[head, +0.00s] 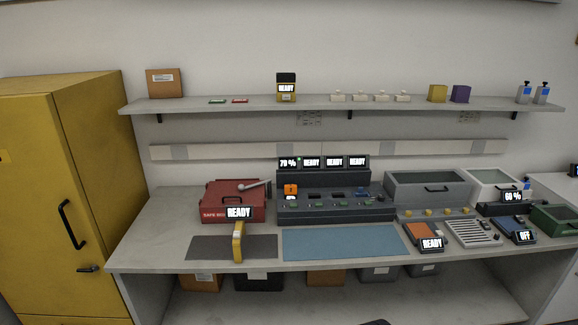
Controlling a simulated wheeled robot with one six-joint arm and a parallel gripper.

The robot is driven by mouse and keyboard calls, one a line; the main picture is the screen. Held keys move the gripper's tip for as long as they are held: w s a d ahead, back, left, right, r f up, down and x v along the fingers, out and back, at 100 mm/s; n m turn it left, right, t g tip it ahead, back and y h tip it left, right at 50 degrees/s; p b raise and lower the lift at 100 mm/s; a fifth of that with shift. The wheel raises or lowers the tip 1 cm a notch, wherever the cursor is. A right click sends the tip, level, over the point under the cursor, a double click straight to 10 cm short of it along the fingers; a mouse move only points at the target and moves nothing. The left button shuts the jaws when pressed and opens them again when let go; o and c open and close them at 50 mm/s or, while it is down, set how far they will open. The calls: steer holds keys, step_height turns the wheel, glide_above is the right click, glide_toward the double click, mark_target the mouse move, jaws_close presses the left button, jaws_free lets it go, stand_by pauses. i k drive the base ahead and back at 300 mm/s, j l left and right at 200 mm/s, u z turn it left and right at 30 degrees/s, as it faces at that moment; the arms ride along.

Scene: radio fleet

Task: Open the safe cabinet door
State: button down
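A tall yellow cabinet (50,180) stands at the far left, beside the workbench. Its front door (85,235) looks closed, with no visible gap. A long black vertical handle (73,226) is on the door, and a smaller black lever (88,268) sits lower, to the right of it. No label on the cabinet can be read. The cabinet's lower part is cut off by the picture's bottom edge. My gripper is not in view.
A grey workbench (155,245) fills the middle, carrying a red case (222,205), a dark charging station (335,208) and a blue mat (340,243). A wall shelf (210,106) runs above it. Several boxes sit under the bench. The floor before the cabinet is out of view.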

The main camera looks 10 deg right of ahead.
mark_target(49, 230)
steer(key=u, duration=1.45)
